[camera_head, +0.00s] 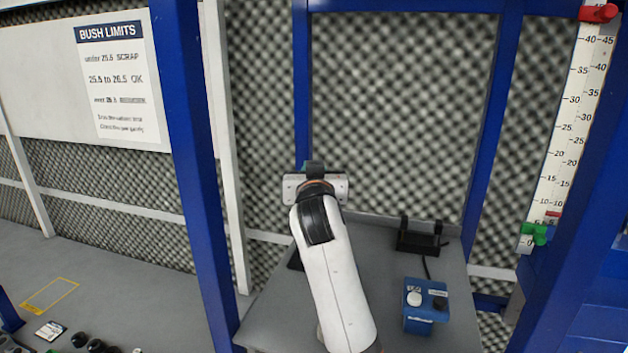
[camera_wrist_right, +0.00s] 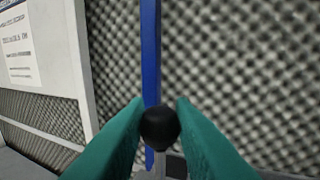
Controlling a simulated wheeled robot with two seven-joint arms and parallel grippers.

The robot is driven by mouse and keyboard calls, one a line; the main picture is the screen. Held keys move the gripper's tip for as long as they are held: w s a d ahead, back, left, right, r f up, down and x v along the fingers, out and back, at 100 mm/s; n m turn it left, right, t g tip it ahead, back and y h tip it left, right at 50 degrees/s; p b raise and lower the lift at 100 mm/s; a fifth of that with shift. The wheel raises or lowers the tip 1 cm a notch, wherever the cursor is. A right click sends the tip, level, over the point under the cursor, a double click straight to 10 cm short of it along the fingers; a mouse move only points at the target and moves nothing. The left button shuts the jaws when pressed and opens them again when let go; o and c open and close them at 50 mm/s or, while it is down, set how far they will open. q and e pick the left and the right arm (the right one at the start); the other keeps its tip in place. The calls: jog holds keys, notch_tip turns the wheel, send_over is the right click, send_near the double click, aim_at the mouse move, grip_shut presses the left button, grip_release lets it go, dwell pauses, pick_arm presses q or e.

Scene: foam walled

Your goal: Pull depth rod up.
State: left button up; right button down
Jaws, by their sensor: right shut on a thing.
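The depth rod's round black knob (camera_wrist_right: 160,127) shows in the right wrist view, on top of a thin grey stem. My right gripper (camera_wrist_right: 159,130) has its two green fingers on either side of the knob and is shut on it. In the head view my right arm reaches up the middle, and the gripper (camera_head: 315,170) is at its far end, above the grey bench. The arm and wrist hide the knob and rod there. How far the rod is raised cannot be told. My left gripper is not in view.
The grey bench (camera_head: 385,305) carries a blue button box (camera_head: 425,315) and a black cradle (camera_head: 420,238) to the right of my arm. Blue posts (camera_head: 195,170) frame the bench. A tall scale (camera_head: 570,120) with red (camera_head: 598,13) and green (camera_head: 535,234) markers stands at right.

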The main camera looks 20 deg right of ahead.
jog(key=shift+r, duration=0.1)
jog(key=c, duration=1.5)
grip_release()
jog(key=shift+w, duration=0.1)
jog(key=shift+o, duration=1.2)
jog(key=shift+w+d, duration=0.1)
jog(key=shift+w, duration=0.05)
jog(key=shift+w+f, duration=0.2)
jog(key=b+v, duration=0.5)
jog(key=v, duration=0.7)
